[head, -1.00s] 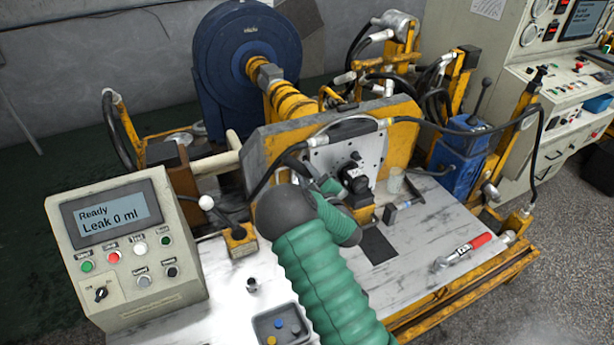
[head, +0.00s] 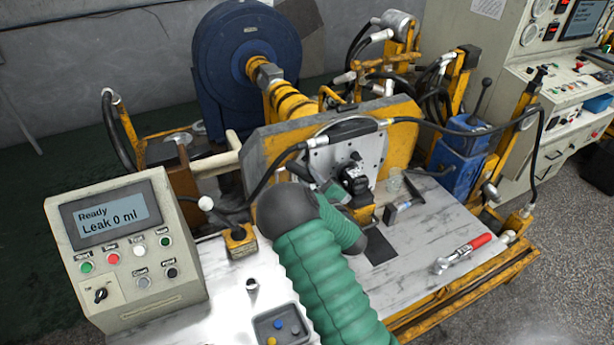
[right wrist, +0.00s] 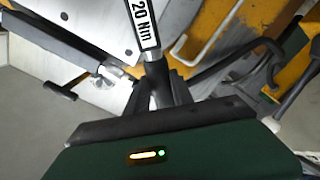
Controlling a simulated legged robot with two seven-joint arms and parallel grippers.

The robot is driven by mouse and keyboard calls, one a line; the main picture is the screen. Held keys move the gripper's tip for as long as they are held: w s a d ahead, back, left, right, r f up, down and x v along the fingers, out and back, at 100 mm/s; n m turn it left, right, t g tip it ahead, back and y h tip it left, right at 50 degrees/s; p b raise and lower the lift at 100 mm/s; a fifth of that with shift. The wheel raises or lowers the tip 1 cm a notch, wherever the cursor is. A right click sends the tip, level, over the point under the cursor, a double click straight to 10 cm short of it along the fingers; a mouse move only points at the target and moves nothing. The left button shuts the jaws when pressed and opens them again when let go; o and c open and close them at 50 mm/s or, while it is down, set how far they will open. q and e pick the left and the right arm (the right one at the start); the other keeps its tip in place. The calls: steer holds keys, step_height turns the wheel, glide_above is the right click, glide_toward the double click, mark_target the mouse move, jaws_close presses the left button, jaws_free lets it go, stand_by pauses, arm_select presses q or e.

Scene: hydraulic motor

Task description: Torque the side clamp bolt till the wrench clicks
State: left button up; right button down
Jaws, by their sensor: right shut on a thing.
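My right gripper (right wrist: 156,90) is shut on a tool with a metal shaft and a white label reading "20 Nm" (right wrist: 142,22), which looks like a torque wrench. In the head view my right arm's sleeve and dark joint hide most of this gripper and tool. The gripper is at the grey plate (head: 340,156), just left of the black motor block (head: 355,178). The side clamp bolt cannot be made out, nor whether the tool sits on it. My left gripper is not in view.
A red-handled wrench (head: 465,251) lies on the bench's right side. The control box (head: 125,245) reads "Ready, Leak 0 ml". A parts tray (head: 280,327) is at the front; a hose crosses above.

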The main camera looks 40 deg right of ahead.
steer(key=shift+s, duration=0.15)
steer(key=shift+s, duration=0.1)
steer(key=shift+s+b, duration=0.15)
steer(key=shift+b, duration=0.3)
steer(key=shift+s+a+r+n+t+y+b, duration=0.1)
steer(key=shift+s+a+n+t+y+b, duration=0.2)
steer(key=shift+s+n+t+y+b, duration=0.3)
stand_by(0.4)
